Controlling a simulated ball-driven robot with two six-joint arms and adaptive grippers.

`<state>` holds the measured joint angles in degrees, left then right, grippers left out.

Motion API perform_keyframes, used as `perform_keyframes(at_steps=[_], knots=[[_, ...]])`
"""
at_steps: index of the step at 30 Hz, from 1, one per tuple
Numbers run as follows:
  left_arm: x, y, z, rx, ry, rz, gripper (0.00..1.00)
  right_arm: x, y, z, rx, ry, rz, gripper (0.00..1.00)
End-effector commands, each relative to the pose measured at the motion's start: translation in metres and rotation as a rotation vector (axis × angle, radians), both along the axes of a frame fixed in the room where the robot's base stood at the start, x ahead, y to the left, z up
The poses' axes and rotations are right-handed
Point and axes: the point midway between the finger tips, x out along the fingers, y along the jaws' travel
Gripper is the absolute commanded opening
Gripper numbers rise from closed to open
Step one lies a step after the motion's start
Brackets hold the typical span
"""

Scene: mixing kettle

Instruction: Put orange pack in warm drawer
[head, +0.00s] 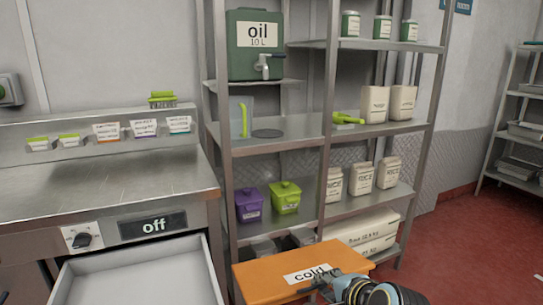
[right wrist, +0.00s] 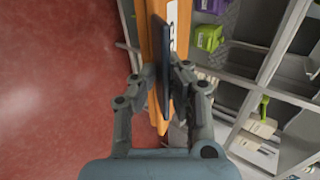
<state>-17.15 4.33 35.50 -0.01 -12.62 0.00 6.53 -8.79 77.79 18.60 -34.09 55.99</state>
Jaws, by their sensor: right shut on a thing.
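The orange pack (head: 262,275) is a flat orange slab with a white "cold" label, at the bottom middle of the head view. My right gripper (head: 326,287) is shut on its near right edge and holds it in front of the shelf rack. In the right wrist view the pack (right wrist: 147,45) stands edge-on between the fingers (right wrist: 163,80). The warm drawer (head: 140,280) is pulled open at the lower left, and its visible interior is empty. A panel reading "off" (head: 153,225) and a dark knob (head: 82,240) sit above it. My left gripper is out of view.
A steel counter (head: 90,185) lies over the drawer, with several small labelled tubs behind. The rack (head: 225,170) holds a green oil container (head: 255,45), purple (head: 249,205) and green (head: 286,197) tubs, and bags. Red floor (head: 470,235) is clear at right.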

Motion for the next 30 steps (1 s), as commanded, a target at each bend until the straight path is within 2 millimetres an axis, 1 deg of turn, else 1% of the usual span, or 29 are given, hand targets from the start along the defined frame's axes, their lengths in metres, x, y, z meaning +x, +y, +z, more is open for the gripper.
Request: perform_keyframes(at_steps=[1,5,11,20,21,22,25,27,30], knots=[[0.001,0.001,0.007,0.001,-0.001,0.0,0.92,0.004,0.0,0.013,0.003,-0.014,-0.003,0.0],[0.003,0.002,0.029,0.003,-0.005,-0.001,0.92,0.004,0.0,0.037,0.003,-0.015,-0.003,0.0],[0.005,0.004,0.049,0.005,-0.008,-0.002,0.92,0.004,0.0,0.058,0.002,-0.014,-0.003,0.0],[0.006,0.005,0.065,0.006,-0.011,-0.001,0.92,0.004,0.0,0.076,0.002,-0.013,-0.003,0.0],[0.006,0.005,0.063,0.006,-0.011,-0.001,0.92,0.003,-0.001,0.072,0.002,-0.012,-0.003,0.0],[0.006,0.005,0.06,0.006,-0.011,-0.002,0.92,0.002,-0.004,0.067,0.001,-0.011,-0.004,0.0],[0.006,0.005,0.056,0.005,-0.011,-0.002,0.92,0.001,-0.015,0.059,0.0,-0.011,-0.006,0.0],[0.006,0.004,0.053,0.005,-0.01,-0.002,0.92,0.002,-0.025,0.059,-0.001,-0.013,-0.009,0.0],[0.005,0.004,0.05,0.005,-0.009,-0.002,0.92,0.006,-0.04,0.065,-0.001,-0.016,-0.014,0.0]])
